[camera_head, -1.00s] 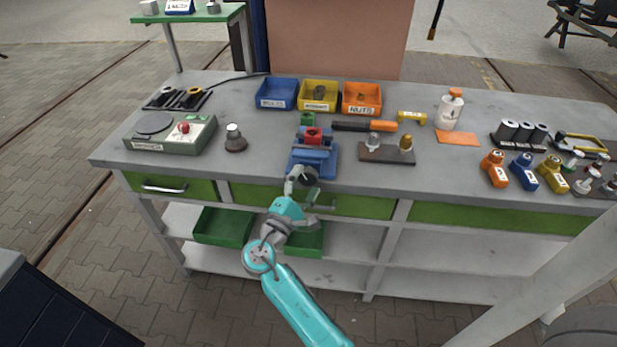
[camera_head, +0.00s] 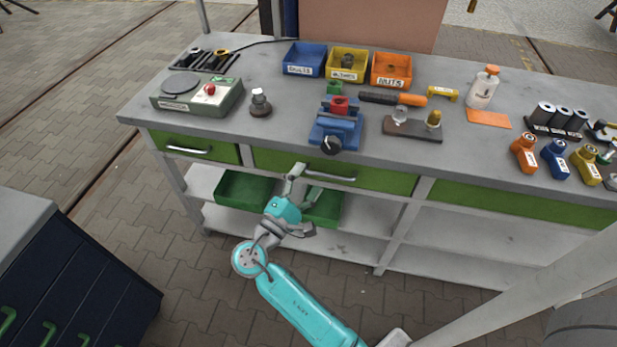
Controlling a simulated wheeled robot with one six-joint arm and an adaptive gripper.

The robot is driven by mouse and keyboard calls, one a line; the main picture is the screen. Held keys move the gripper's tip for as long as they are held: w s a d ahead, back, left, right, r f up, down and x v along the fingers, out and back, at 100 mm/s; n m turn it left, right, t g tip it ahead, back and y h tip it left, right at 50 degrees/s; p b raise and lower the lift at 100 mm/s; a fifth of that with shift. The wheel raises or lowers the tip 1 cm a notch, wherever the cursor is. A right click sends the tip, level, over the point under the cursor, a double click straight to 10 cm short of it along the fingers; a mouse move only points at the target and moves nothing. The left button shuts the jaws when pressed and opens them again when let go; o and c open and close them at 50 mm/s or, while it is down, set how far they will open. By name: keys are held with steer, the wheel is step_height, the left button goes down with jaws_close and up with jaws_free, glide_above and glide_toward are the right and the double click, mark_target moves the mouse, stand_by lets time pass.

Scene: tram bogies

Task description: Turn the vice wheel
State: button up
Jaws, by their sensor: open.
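The vice (camera_head: 338,122) is blue with a red block between its jaws and stands at the front edge of the grey workbench. My gripper (camera_head: 304,182) is open and empty. It is in front of the bench, below and to the left of the wheel, apart from it, near the green drawer front.
The bench top (camera_head: 230,134) holds a grey-green box (camera_head: 197,96) with a red button, blue (camera_head: 303,60), yellow (camera_head: 347,65) and orange (camera_head: 391,71) bins, and a small dark plate (camera_head: 412,128). A drawer handle (camera_head: 331,175) sticks out near my gripper. A dark cabinet (camera_head: 70,265) stands at left.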

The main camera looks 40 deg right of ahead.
mark_target(329, 151)
steer(key=w+d+n+t, duration=0.1)
steer(key=d+n+t, duration=0.1)
steer(key=d+n, duration=0.1)
steer(key=w+d+r+n+t, duration=0.1)
steer(key=d+n+t, duration=0.1)
steer(key=d+n, duration=0.2)
steer(key=w+d+n+t, duration=0.1)
steer(key=d+n+t, duration=0.1)
steer(key=n, duration=0.4)
steer(key=shift+w+d+r+n+y, duration=0.15)
steer(key=shift+w+d+r+n, duration=0.05)
steer(key=shift+d, duration=0.25)
steer(key=shift+w+d+r+n+y, duration=0.15)
steer(key=shift+d+r+n, duration=0.05)
steer(key=shift+d, duration=0.2)
steer(key=c, duration=1.2)
steer(key=shift+o, duration=0.2)
steer(key=shift+m, duration=0.6)
